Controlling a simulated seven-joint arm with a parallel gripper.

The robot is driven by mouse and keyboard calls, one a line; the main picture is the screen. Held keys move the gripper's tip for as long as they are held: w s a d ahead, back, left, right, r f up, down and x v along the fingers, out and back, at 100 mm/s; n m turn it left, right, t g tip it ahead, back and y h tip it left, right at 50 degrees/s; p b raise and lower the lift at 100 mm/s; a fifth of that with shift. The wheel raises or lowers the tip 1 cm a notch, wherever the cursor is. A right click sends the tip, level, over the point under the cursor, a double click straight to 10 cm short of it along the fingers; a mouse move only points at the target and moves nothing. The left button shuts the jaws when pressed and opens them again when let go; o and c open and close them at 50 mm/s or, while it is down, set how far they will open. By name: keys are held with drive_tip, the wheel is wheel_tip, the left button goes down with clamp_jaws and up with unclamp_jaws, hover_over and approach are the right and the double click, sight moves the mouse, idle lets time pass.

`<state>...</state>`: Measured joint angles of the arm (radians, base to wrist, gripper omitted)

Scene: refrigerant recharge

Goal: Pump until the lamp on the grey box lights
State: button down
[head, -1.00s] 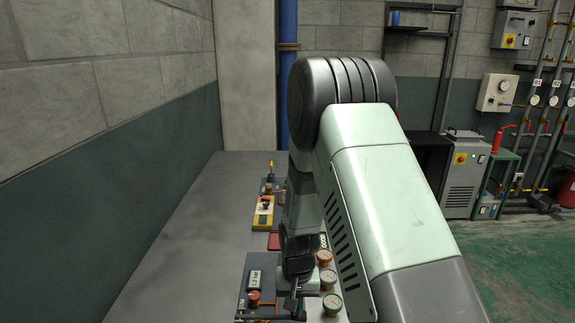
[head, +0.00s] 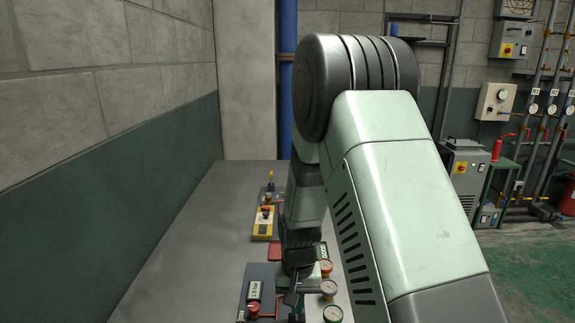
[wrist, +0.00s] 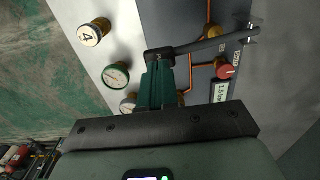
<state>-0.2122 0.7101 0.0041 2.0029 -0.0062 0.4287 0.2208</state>
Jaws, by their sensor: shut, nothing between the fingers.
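My gripper (wrist: 158,72) is shut, its dark green fingers pointing to the panel in the wrist view. A grey lever (wrist: 208,44) crosses just beyond the fingertips; its dark left end overlaps them, and I cannot tell whether they touch. No object shows between the fingers. A small display (wrist: 220,91) seems to read 1.5 bar, beside a red knob (wrist: 226,71). In the head view my gripper (head: 291,299) is low over the bench, partly hidden by my arm. The display (head: 254,290) and red knob (head: 253,308) are left of it. I cannot pick out the grey box's lamp.
Gauges (head: 329,289) stand right of my gripper, and a green-rimmed gauge (wrist: 116,76) is left of it in the wrist view. Copper pipes (wrist: 191,70) run over the panel. A yellow box (head: 263,223) sits farther back. The bench's left side (head: 180,250) is clear.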

drive_tip(key=shift+f, duration=0.1)
idle(1.9)
drive_tip(key=shift+f, duration=2.55)
drive_tip(key=shift+r, duration=2.7)
drive_tip(key=shift+f, duration=0.15)
drive_tip(key=shift+r, duration=0.2)
drive_tip(key=shift+r, duration=2.45)
